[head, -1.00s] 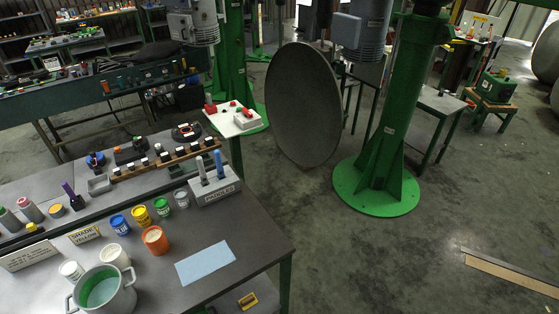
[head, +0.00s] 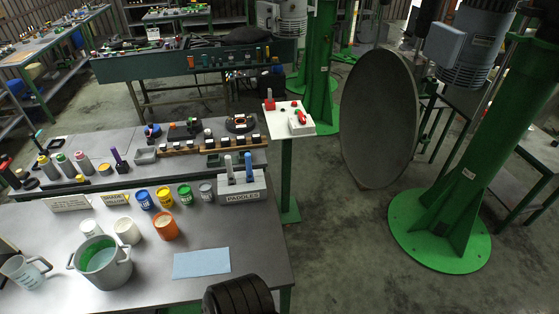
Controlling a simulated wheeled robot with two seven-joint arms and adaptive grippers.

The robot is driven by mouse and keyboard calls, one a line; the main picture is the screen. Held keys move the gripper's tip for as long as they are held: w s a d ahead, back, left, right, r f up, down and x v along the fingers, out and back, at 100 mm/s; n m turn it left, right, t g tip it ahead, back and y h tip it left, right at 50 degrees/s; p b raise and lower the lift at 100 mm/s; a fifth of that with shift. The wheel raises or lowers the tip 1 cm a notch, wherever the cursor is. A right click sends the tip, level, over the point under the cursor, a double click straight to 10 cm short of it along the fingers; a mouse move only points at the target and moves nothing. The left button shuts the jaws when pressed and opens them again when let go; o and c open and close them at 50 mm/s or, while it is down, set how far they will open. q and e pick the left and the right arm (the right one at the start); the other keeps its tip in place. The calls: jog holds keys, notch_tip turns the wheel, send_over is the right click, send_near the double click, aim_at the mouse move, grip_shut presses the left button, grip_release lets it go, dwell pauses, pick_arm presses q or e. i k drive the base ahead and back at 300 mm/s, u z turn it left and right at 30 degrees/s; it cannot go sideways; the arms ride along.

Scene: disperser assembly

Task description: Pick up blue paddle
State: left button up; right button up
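The blue paddle (head: 249,166) stands upright in the grey block labelled PADDLES (head: 262,188), at the right end of the workbench. A pale grey paddle (head: 228,165) stands beside it on the left in the same block. The lower ends of both paddles are hidden in the block. Neither of my grippers shows in the head view. A black ribbed rounded part, seemingly of my own arm, rises at the bottom edge, in front of the bench and well short of the block.
Several paint cups stand left of the block, including an orange one (head: 166,228). A grey pot (head: 119,272) and a clear jug (head: 22,272) stand at front left. A blue cloth (head: 201,263) lies in front. A white control stand (head: 278,125) rises behind the block.

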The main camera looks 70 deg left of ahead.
aim_at(249, 172)
jog(key=i, duration=2.15)
jog(key=u, duration=3.35)
jog(key=i, duration=1)
